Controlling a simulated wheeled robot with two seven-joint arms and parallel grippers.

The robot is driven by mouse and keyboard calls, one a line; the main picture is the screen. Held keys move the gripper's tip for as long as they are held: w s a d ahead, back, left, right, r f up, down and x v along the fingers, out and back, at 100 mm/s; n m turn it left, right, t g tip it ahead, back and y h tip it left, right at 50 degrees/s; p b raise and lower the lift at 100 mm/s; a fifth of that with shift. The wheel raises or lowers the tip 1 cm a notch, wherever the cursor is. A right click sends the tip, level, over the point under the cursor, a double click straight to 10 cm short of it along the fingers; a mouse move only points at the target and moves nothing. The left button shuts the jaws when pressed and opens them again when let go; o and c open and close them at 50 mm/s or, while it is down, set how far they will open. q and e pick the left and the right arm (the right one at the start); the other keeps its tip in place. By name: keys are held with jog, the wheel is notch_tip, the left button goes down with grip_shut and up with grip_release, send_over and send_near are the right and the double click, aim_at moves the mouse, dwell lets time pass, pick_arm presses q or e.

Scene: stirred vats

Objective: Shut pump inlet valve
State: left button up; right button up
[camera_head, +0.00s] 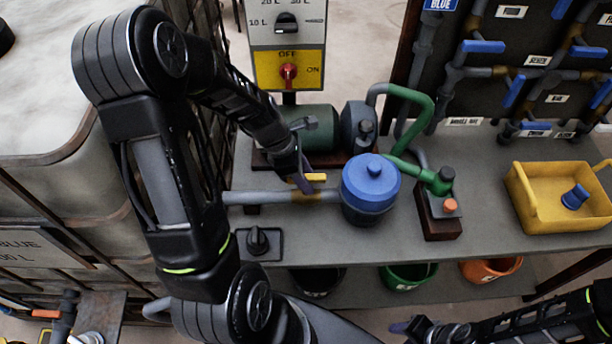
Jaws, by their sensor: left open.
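The pump inlet valve has a brass-brown body (318,195) in the grey pipe, just left of the blue-lidded pot (370,185). Its yellow handle (316,177) lies roughly along the pipe. My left gripper (303,182) is open at the handle's left end, with a dark finger beside it. I cannot tell whether they touch; the arm hides part of that area. My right gripper (408,327) is low at the bottom edge, far from the valve, and its jaws are unclear.
A green pump (318,130) stands behind the pipe, under a switch box with a red knob (288,72). A green hose (412,98) and a block with an orange button (450,206) are right of the pot. A yellow tray (548,222) sits farther right. A black knob (258,241) is in front.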

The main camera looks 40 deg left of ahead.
pick_arm(q)
jog(key=shift+c, duration=0.2)
grip_shut()
dwell(0.3)
